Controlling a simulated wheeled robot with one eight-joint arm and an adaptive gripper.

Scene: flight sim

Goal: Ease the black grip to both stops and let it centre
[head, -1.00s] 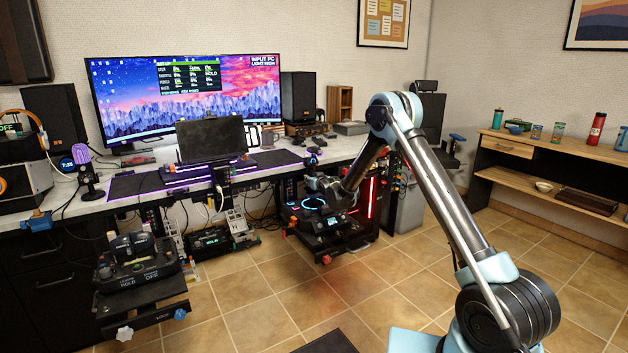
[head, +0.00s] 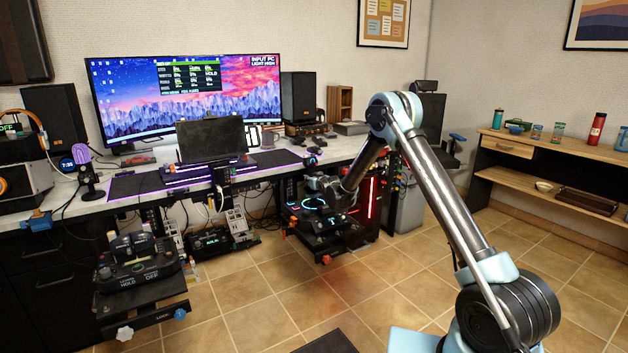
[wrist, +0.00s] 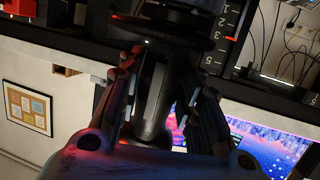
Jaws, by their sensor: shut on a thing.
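The black grip (wrist: 152,100) stands between the two fingers of my gripper (wrist: 160,78) in the wrist view. The fingers are closed on it, one on each side. In the head view my gripper (head: 326,187) is at the control unit (head: 322,225) under the right part of the desk. That unit has a blue-lit ring and a small lit display. My arm hides most of the grip there, so its tilt is hard to tell. The monitor (head: 185,105) shows a panel of readings, too small to read surely.
The desk (head: 345,150) runs above and behind the unit. A red-lit case (head: 371,198) stands close on its right. A throttle unit (head: 138,262) is mounted at the front left. Another small box (head: 209,240) sits under the desk.

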